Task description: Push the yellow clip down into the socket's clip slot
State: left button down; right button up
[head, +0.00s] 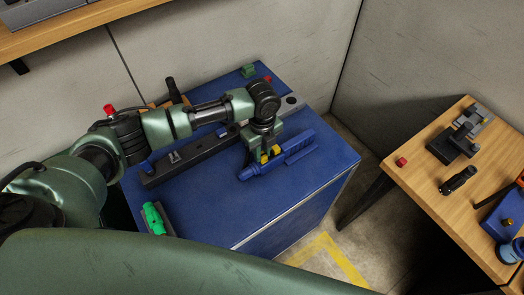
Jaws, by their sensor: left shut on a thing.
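The yellow clip (275,150) shows as a small patch of yellow low between the fingers of my left gripper (266,156). My left gripper points down and is shut on the clip. Directly below is a blue socket piece (246,173), lying on the blue-topped cabinet. The clip is at the socket, but the gripper hides the clip slot, so I cannot tell how deep the clip sits. My right gripper is not in view.
A long dark rail (190,161) lies left of the socket. A bright green part (153,218) lies near the cabinet's front left. The blue cabinet top (235,218) is clear in front. A wooden table (425,190) at right holds a black fixture (453,146).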

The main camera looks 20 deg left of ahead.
pick_arm(q)
jog(key=shift+f, duration=0.25)
jog(key=shift+f, duration=0.1)
jog(key=c, duration=1.2)
grip_release()
notch_tip(320, 180, up, 7)
jog(key=shift+r+b, duration=0.1)
jog(key=shift+b, duration=0.85)
jog(key=shift+r+p, duration=0.45)
jog(key=shift+r, duration=0.25)
notch_tip(320, 180, up, 3)
jog(key=p, duration=0.4)
